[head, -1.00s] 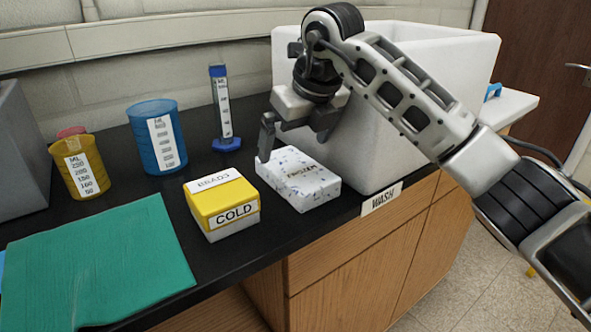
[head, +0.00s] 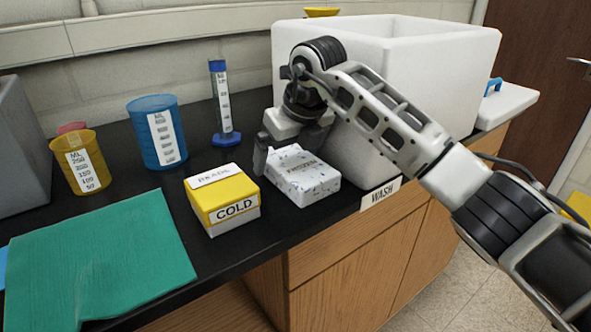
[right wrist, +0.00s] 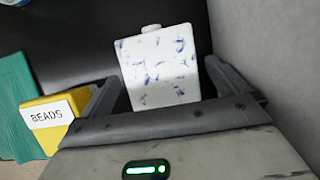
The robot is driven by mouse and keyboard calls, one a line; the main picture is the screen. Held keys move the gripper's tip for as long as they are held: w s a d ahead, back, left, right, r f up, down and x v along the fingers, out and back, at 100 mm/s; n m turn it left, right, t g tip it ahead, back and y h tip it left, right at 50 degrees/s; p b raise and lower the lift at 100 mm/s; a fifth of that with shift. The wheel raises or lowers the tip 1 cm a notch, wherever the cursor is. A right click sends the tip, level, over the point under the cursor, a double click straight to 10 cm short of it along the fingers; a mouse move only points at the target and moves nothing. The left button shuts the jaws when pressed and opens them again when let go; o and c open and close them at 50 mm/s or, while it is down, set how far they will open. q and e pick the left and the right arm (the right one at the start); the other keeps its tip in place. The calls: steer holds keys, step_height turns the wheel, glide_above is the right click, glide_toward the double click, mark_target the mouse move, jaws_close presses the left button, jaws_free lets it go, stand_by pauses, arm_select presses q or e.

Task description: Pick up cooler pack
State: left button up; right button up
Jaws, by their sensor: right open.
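The cooler pack is a white, blue-speckled block marked FROZEN (head: 303,178), lying flat on the black bench in the head view. It also shows in the right wrist view (right wrist: 158,68), between the two fingers. My right gripper (head: 292,148) is open, its fingers down at the back part of the pack. In the right wrist view the fingers (right wrist: 160,95) stand on either side of the pack, with a gap showing at each side. Parts of the far finger are hidden in the head view. My left gripper is not in view.
A yellow and white COLD box (head: 222,200) stands close left of the pack. A large white WASH bin (head: 385,70) stands right behind it. A blue graduated cylinder (head: 224,105), blue beaker (head: 157,130), yellow beaker (head: 80,165) and green mat (head: 100,255) are further left.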

steer(key=shift+f, duration=0.2)
stand_by(0.3)
steer(key=c, duration=1.2)
steer(key=shift+c, duration=0.3)
steer(key=shift+r, duration=0.2)
